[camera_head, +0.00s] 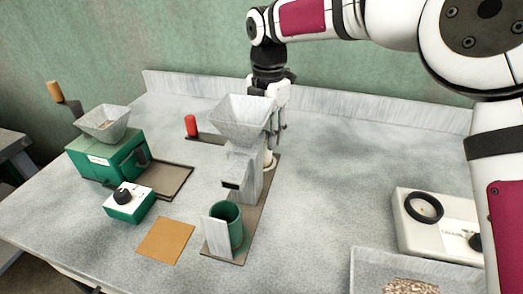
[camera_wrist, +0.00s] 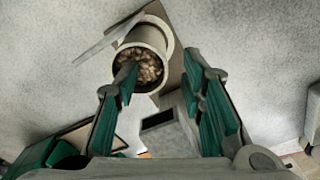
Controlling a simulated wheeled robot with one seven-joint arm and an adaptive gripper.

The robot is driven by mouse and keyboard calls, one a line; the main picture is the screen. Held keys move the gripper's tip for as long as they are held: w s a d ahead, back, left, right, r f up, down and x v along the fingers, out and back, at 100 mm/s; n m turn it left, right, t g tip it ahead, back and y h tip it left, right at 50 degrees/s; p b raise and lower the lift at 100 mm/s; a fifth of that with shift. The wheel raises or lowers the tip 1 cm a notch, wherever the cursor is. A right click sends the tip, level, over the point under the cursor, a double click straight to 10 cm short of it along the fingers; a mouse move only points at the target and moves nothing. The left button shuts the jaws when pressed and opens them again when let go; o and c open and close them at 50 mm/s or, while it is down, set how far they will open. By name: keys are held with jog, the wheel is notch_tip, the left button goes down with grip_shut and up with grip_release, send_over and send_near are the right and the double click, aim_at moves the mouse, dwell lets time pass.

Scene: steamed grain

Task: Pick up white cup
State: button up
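A white cup (camera_wrist: 140,42) filled with light brown grains (camera_wrist: 146,68) stands on a brown base plate in the wrist view. In the head view, a small part of a white cup (camera_head: 269,158) shows behind the grey hopper machine, mostly hidden by it. My gripper (camera_wrist: 170,78) is open and empty, its two green-padded fingers spread apart. In the wrist view the left fingertip overlaps the cup's opening; whether they touch cannot be told. In the head view my gripper (camera_head: 278,122) points down behind the hopper, partly hidden.
The hopper machine (camera_head: 245,150) stands close in front of my gripper. A green cup (camera_head: 233,228) is at its near end. A red-handled object (camera_head: 191,126) and green machine (camera_head: 100,155) stand left. The central-right table is clear.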

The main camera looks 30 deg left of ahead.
aim_at(267, 160)
jog(key=shift+f, duration=2.9)
grip_shut()
